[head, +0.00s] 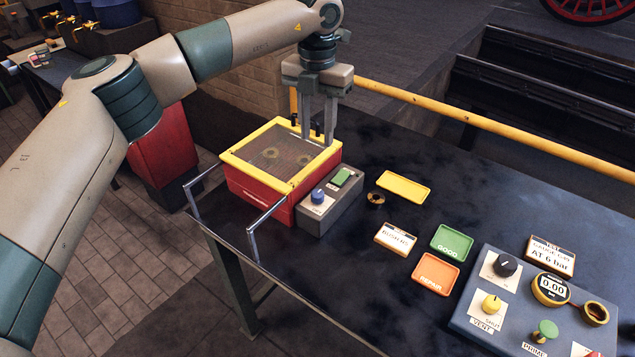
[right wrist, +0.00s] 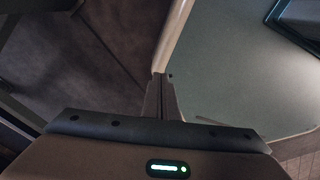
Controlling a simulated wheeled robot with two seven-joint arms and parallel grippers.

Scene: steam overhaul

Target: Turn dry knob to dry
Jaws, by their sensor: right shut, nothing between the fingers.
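A blue knob (head: 319,196) stands on a white label plate on the grey control box (head: 330,208). This looks like the dry knob, but its label is too small to read. A green switch (head: 341,177) sits behind it on the same box. The box adjoins a red bin with a yellow rim and mesh top (head: 262,160). My left gripper (head: 319,138) points down above the back right corner of the bin, with a gap between its fingers. It is clear of the knob. My right gripper (right wrist: 161,82) is shut and empty in the right wrist view, and outside the head view.
A yellow tray (head: 404,188), green GOOD tray (head: 451,243) and orange REPAIR tray (head: 436,274) lie on the dark table. A grey gauge panel (head: 475,310) with knobs is front right. A yellow rail (head: 480,122) runs behind. Dark ring part (head: 376,198) lies near the control box.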

